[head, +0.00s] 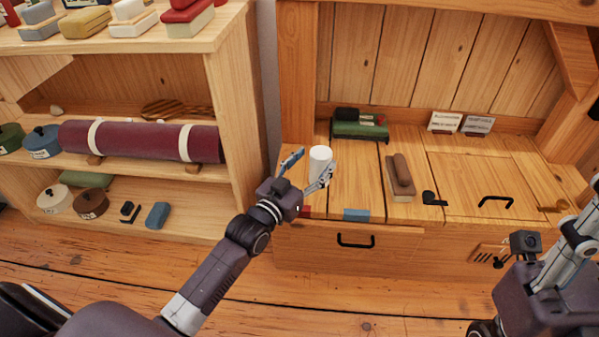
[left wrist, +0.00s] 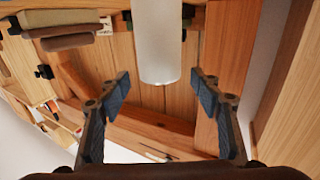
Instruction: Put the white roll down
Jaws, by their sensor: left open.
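The white roll (head: 320,160) stands upright on the wooden bench top (head: 357,190), near its left end. My left gripper (head: 308,168) is open, with one finger on either side of the roll. In the left wrist view the white roll (left wrist: 157,45) appears between the two spread fingers (left wrist: 160,88), with a clear gap to each blue pad. My right gripper (head: 575,245) is partly in view at the right edge, cut off by the frame; its jaw state is unclear.
A green box (head: 360,129) with dark items stands behind the roll. A brown brush-like block (head: 401,177) lies to the right. Two small cards (head: 460,122) stand at the back. A shelf unit (head: 232,110) with a maroon roll (head: 140,141) rises at the left.

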